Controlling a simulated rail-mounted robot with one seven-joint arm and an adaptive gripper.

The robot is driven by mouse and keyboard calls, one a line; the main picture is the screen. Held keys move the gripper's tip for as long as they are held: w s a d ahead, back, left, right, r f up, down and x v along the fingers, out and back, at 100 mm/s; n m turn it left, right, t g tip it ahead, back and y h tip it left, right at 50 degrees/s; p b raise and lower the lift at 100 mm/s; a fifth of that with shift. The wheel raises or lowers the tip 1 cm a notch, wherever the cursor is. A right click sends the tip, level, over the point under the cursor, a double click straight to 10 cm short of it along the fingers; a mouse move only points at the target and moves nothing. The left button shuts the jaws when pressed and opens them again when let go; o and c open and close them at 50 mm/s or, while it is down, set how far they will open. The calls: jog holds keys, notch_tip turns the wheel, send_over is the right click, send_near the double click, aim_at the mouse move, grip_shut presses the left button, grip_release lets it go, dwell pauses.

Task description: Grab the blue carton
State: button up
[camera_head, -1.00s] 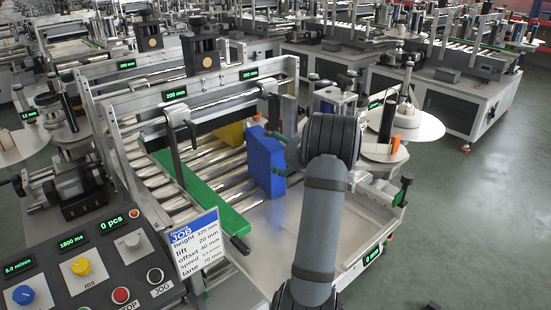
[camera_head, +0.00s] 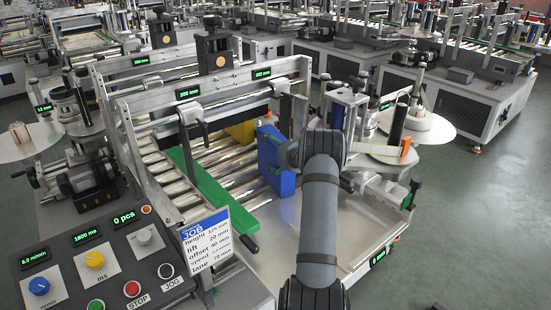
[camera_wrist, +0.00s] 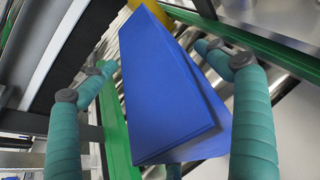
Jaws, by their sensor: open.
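The blue carton (camera_head: 274,162) stands upright on the roller conveyor, at the right of the green guide rail (camera_head: 208,190). In the wrist view the blue carton (camera_wrist: 165,90) fills the middle, with its broad face and a side face showing. My gripper (camera_wrist: 163,62) is open. Its teal fingers lie on either side of the carton, with a visible gap at the left; contact at the right cannot be told. In the head view my wrist is right beside the carton and hides most of the gripper.
A yellow carton (camera_head: 240,132) stands behind the blue one on the rollers. A metal crossbar frame (camera_head: 230,100) spans the conveyor. A job card (camera_head: 206,240) and a control panel (camera_head: 110,265) are at the front left. A bare metal plate (camera_head: 350,225) lies at the right.

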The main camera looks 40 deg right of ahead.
jog(key=shift+w, duration=0.15)
jog(key=shift+c, duration=1.2)
jog(key=shift+d, duration=0.1)
jog(key=c, duration=1.8)
